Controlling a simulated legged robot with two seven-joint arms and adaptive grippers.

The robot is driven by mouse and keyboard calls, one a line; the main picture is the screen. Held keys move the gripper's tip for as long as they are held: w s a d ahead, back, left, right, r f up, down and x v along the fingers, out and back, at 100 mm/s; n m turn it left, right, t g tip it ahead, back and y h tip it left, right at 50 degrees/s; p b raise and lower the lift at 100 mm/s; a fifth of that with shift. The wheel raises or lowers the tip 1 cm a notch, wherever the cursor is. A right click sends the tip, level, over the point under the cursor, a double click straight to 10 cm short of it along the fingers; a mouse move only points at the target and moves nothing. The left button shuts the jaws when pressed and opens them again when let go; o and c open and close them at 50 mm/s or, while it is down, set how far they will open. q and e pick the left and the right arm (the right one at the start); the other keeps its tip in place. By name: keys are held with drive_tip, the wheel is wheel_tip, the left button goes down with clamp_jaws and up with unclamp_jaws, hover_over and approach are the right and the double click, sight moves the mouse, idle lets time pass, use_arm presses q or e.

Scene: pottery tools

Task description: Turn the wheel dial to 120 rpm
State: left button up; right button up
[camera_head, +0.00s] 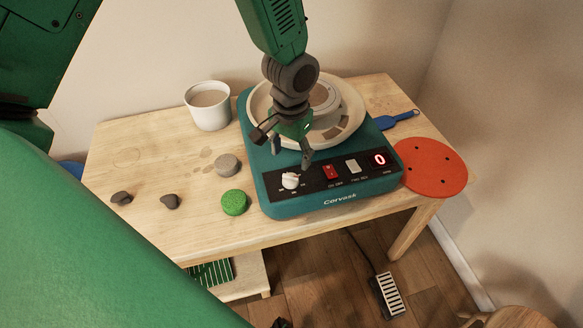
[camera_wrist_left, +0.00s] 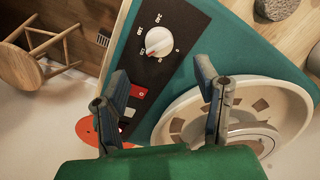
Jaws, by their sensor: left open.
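The teal pottery wheel (camera_head: 380,185) stands on the wooden table, with a black control panel on its front. Its white dial (camera_head: 290,180) is at the panel's left end; it also shows in the wrist view (camera_wrist_left: 158,41), ringed by small numbers. The red digital display (camera_head: 379,159) reads 0. My left gripper (camera_head: 291,155) is open and empty, pointing down just above and behind the dial. In the wrist view the dial lies beyond the fingertips, between their lines and apart from them. My right gripper is not in view.
A red switch (camera_head: 330,172) and a pale switch (camera_head: 352,166) sit right of the dial. The cream basin (camera_head: 357,100) is behind the gripper. A green sponge (camera_head: 234,202), grey disc (camera_head: 228,165) and white cup (camera_head: 208,105) stand left; a red bat (camera_head: 432,168) lies right.

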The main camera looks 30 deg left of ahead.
sight(291, 175)
use_arm(q)
wheel_tip(291, 175, up, 4)
drive_tip(key=shift+f, duration=0.1)
idle(0.4)
drive_tip(key=s+f+h, duration=0.1)
drive_tip(key=s+f, duration=1.1)
drive_tip(key=f, duration=0.2)
drive_tip(key=s+a+f+y, duration=0.1)
drive_tip(key=s+f, duration=0.1)
drive_tip(key=s, duration=0.5)
drive_tip(key=s+a+f, duration=0.1)
drive_tip(key=s+f, duration=0.2)
drive_tip(key=s, duration=0.5)
drive_tip(key=w+d+f+b, duration=0.1)
drive_tip(key=w+f+b, duration=0.2)
drive_tip(key=f+b, duration=0.1)
drive_tip(key=shift+w+f+m+t+b, duration=0.3)
drive_tip(key=shift+w+f+b, duration=0.05)
drive_tip(key=shift+b, duration=0.55)
